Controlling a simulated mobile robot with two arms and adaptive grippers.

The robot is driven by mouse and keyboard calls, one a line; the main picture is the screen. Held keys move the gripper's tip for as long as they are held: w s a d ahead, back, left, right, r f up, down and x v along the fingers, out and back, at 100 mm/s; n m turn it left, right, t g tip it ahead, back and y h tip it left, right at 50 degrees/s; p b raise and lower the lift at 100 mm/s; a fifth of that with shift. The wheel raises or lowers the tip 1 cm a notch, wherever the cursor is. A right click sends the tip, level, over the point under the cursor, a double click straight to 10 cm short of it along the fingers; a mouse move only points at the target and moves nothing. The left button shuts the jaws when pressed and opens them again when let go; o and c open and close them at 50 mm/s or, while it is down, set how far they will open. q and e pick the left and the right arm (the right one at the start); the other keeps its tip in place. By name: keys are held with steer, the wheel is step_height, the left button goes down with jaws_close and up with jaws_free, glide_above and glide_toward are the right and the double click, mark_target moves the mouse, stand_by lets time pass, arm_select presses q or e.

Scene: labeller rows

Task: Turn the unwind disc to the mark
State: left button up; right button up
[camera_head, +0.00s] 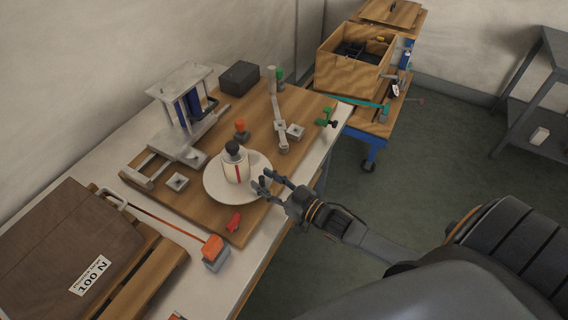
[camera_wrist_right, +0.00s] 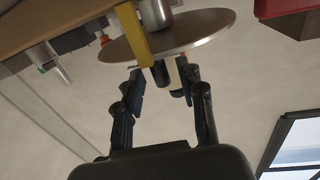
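The pale round unwind disc (camera_head: 215,187) lies on the wooden board in the head view. A white roll (camera_head: 236,172) with a red stripe and a black knob (camera_head: 232,147) stands on its middle. A small red piece (camera_head: 233,222) sits on the board just off the disc's near edge; I cannot tell if it is the mark. My right gripper (camera_head: 262,182) is open at the disc's right edge. In the right wrist view the disc (camera_wrist_right: 195,38) shows beyond the open, empty fingers (camera_wrist_right: 160,92), with a yellow strip across it. I cannot tell whether they touch. My left gripper is not in view.
The wooden board (camera_head: 258,125) holds a metal frame with blue parts (camera_head: 185,105), a black box (camera_head: 239,78) and a post with an arm (camera_head: 275,105). An orange-topped block (camera_head: 214,252) and a brown carton (camera_head: 65,245) are at near left. Open floor lies right.

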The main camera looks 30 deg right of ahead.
steer(key=v, duration=1)
steer(key=shift+s+d, duration=0.2)
steer(key=shift+s, duration=0.15)
steer(key=s+d+f+m+g+h, duration=0.1)
steer(key=s+d+f+g+h, duration=0.15)
steer(key=f, duration=0.65)
steer(key=s+d+f+m+g+h, duration=0.15)
steer(key=s+f, duration=0.25)
steer(key=f, duration=0.6)
steer(key=s+d+f+g+h, duration=0.1)
steer(key=s+f+g+h, duration=0.15)
steer(key=f, duration=0.65)
steer(key=s+a+f+g, duration=0.4)
steer(key=s+f, duration=0.4)
steer(key=s, duration=0.3)
steer(key=s+a+f+g, duration=0.4)
steer(key=s+f, duration=0.4)
steer(key=s, duration=0.4)
steer(key=shift+s+a+f+g, duration=0.2)
steer(key=shift+s+f+g, duration=0.1)
steer(key=shift+g, duration=0.25)
